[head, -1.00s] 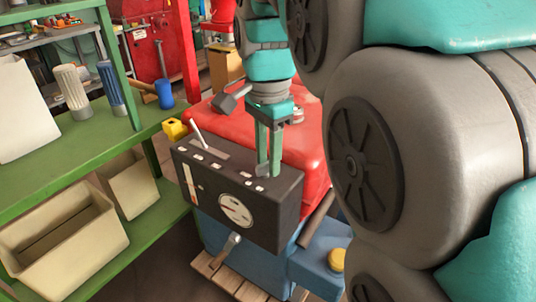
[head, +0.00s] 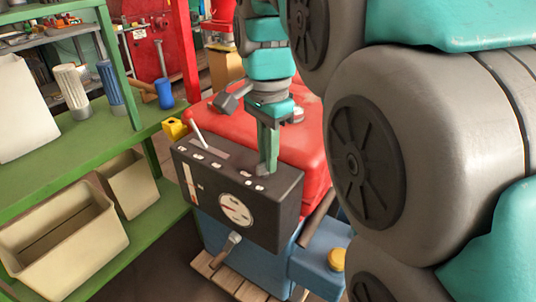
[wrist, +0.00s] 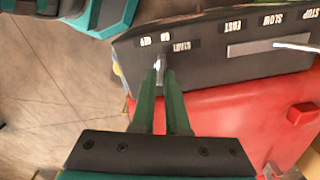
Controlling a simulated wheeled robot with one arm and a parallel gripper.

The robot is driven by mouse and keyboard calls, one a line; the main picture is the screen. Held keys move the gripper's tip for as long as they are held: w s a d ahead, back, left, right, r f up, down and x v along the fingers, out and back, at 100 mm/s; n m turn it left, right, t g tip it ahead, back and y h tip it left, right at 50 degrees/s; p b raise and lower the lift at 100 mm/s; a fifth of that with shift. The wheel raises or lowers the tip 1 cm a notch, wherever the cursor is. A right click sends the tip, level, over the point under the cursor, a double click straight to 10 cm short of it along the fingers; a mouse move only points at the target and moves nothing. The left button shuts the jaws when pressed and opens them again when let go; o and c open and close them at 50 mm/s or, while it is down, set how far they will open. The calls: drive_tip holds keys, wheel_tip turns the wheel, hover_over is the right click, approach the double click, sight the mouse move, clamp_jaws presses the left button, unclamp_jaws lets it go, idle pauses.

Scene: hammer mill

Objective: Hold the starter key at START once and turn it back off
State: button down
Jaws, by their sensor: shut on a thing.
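The starter key (wrist: 159,62) is a small pale metal piece on the top face of the black control panel (head: 250,205). My gripper (head: 266,172) points down onto the panel's right end. In the wrist view, its green fingers (wrist: 162,76) are closed on the key from both sides. The OFF, ON and START labels lie just beyond the fingertips, with the START label (wrist: 180,47) on the right. The fingers hide much of the key in the head view, and I cannot tell exactly which label it points to.
The red engine cover (head: 300,140) lies behind the panel. A green shelf (head: 95,140) with containers stands on the left.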

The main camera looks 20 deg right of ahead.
drive_tip(key=n, duration=0.3)
drive_tip(key=shift+w+a, duration=0.1)
drive_tip(key=shift+w, duration=0.05)
drive_tip(key=shift+a+n+b, duration=0.1)
drive_tip(key=shift+n+b, duration=0.3)
drive_tip(key=shift+n, duration=1.7)
drive_tip(key=shift+w, duration=0.1)
drive_tip(key=c, duration=0.9)
unclamp_jaws()
drive_tip(key=shift+r, duration=0.1)
wheel_tip(320, 180, up, 8)
drive_tip(key=shift+f+p, duration=0.2)
drive_tip(key=shift+p, duration=0.55)
